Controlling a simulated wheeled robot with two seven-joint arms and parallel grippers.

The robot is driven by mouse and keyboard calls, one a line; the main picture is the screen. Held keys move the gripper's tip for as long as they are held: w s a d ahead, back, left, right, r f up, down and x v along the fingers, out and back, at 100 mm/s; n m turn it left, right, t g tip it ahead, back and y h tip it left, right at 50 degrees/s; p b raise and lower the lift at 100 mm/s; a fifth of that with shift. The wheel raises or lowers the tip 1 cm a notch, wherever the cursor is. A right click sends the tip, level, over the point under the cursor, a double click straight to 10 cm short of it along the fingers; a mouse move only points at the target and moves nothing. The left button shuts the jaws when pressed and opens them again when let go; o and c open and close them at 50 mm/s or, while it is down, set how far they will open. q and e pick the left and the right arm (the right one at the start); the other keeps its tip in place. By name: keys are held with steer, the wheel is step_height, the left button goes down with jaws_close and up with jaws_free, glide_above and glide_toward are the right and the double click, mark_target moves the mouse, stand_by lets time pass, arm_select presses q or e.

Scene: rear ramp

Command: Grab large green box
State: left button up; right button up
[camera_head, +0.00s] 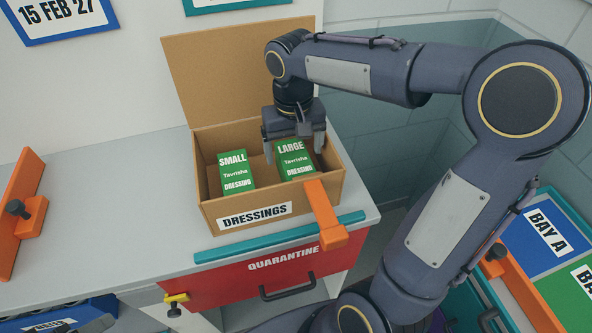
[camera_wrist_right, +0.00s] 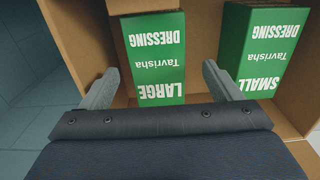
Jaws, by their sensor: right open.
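The large green box (camera_head: 294,160), marked LARGE Tavrisha DRESSING, stands at the right inside an open cardboard box (camera_head: 212,214) labelled DRESSINGS. It also shows in the right wrist view (camera_wrist_right: 156,62), upside down. A small green box (camera_head: 236,171), marked SMALL, stands to its left and shows at the right in the wrist view (camera_wrist_right: 263,55). My right gripper (camera_head: 294,150) is open above the large box. In the wrist view its fingers (camera_wrist_right: 158,88) are spread to either side of that box's near end; contact cannot be told. My left gripper is not in view.
The cardboard box's raised lid (camera_head: 215,80) stands behind. An orange bar (camera_head: 322,215) crosses its front right corner. A teal strip (camera_head: 240,246) edges the counter above a red QUARANTINE drawer (camera_head: 270,275). The counter left of the box (camera_head: 110,200) is mostly clear.

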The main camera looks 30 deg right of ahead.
mark_target(296, 170)
steer(key=f, duration=0.7)
steer(key=shift+s+d, duration=0.1)
steer(key=shift+s, duration=0.15)
steer(key=shift+c, duration=0.5)
steer(key=c, duration=1.1)
steer(key=shift+r, duration=0.1)
